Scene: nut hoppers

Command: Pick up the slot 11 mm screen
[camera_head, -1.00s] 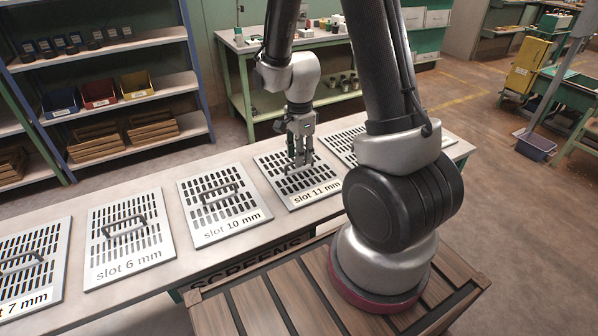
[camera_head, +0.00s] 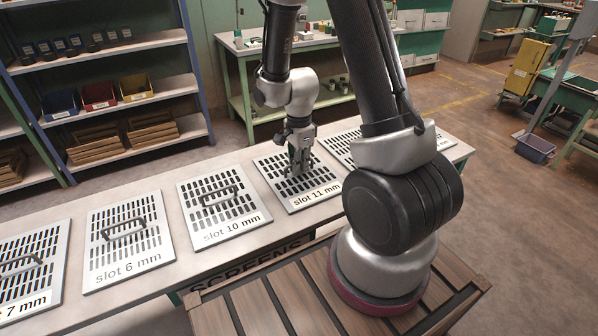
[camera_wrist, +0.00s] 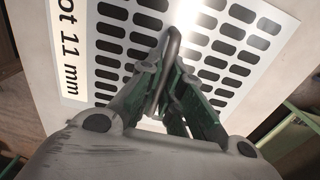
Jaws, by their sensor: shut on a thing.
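The slot 11 mm screen (camera_head: 318,195) is a light metal plate with rows of dark slots and a printed label. It lies flat on the long bench between the slot 10 mm screen (camera_head: 248,222) and another slotted screen. My gripper (camera_head: 299,168) is over its middle, pointing down. In the wrist view, my gripper (camera_wrist: 165,85) is shut on the dark handle of the slot 11 mm screen (camera_wrist: 252,58). The fingers hide part of the handle, and the label shows at the left.
The slot 6 mm screen (camera_head: 127,262) and slot 7 mm screen (camera_head: 45,240) lie further left on the bench (camera_head: 175,225). Another screen (camera_head: 338,150) lies partly behind my arm. My wooden-slatted deck stands in front. A shelf rack (camera_head: 100,60) is at the back left.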

